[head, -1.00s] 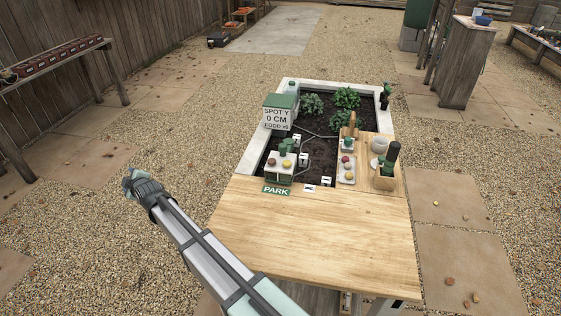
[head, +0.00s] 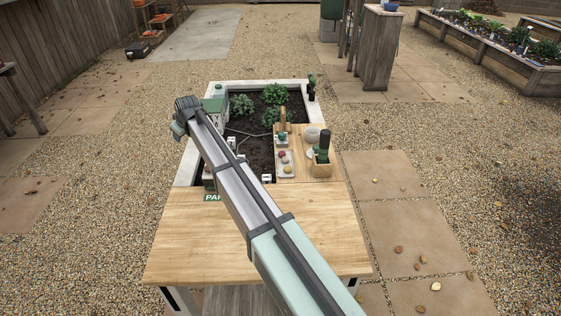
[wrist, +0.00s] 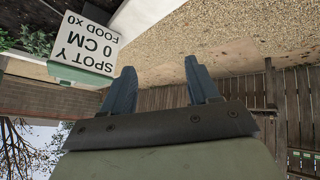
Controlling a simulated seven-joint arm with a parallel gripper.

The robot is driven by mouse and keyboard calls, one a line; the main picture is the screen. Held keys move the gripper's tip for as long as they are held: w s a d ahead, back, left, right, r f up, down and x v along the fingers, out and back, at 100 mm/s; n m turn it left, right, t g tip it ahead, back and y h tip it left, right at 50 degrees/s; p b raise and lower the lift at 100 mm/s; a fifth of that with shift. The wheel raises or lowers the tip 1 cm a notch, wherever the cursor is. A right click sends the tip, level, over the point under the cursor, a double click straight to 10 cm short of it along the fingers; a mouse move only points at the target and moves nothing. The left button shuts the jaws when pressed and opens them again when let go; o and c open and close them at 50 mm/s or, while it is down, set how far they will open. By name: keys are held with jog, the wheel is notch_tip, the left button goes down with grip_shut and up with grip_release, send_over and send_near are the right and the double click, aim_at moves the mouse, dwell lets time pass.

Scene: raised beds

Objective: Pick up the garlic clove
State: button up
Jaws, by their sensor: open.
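I cannot make out a garlic clove in either view. A small pale tray (head: 285,171) with several small roundish items, reddish and yellowish, sits on the wooden board right of the soil; the items are too small to name. My gripper shows in the wrist view (wrist: 160,65) with its two blue-grey fingers apart and nothing between them. In the head view the arm's end (head: 179,127) is over the left edge of the raised bed, left of the tray. My arm hides part of the bed's near left side.
A wooden caddy (head: 322,169) with dark items and a pale bowl (head: 312,134) stand right of the tray. The near wooden tabletop (head: 190,235) is mostly clear.

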jog(key=w+d+m+g+h, duration=0.25)
jog(key=d+m, duration=0.25)
jog(key=d, duration=1.6)
jog(key=r+m+g+h, duration=0.1)
jog(key=m+g+h, duration=0.1)
jog(key=m+g, duration=0.25)
send_over(285, 156)
notch_tip(285, 156, down, 6)
jog(key=shift+s+f, duration=0.15)
jog(key=shift+f, duration=0.05)
jog(key=shift+w+f, duration=0.15)
jog(key=shift+f, duration=1.5)
jog(key=shift+w+f, duration=0.15)
jog(key=shift+f, duration=1.45)
jog(key=c, duration=1.1)
